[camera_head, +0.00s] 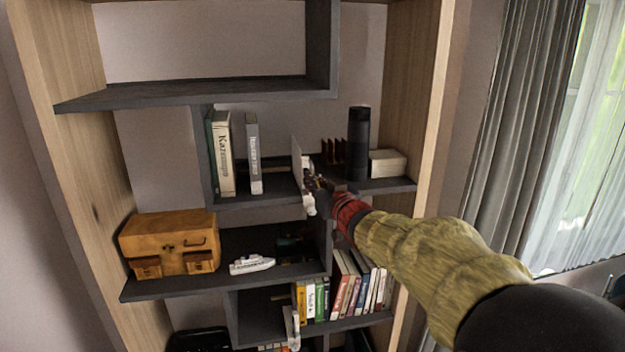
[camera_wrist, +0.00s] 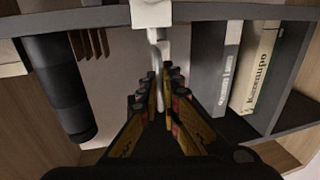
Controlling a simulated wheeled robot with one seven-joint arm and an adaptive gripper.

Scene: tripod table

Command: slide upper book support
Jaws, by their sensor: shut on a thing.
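The upper book support is a thin pale upright plate (camera_head: 297,160) with a white block (camera_head: 309,204) at the front edge of the upper middle shelf (camera_head: 262,200). In the wrist view its white block (camera_wrist: 152,12) is at the top, with a curved grey handle (camera_wrist: 158,58) running down between my fingers. My gripper (camera_head: 316,184) is at the support's front right, and in the wrist view its fingers (camera_wrist: 160,82) are shut on the handle. The fingers partly hide the handle. A grey book (camera_head: 254,153) and a white book (camera_head: 223,153) stand left of the support, apart from it.
A dark cylinder (camera_head: 358,144), a brown slotted holder (camera_head: 333,152) and a white box (camera_head: 387,163) stand right of the support. A lower book support (camera_head: 293,328) stands beside a row of books. A wooden chest (camera_head: 170,242) and a white model ship (camera_head: 251,264) sit below.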

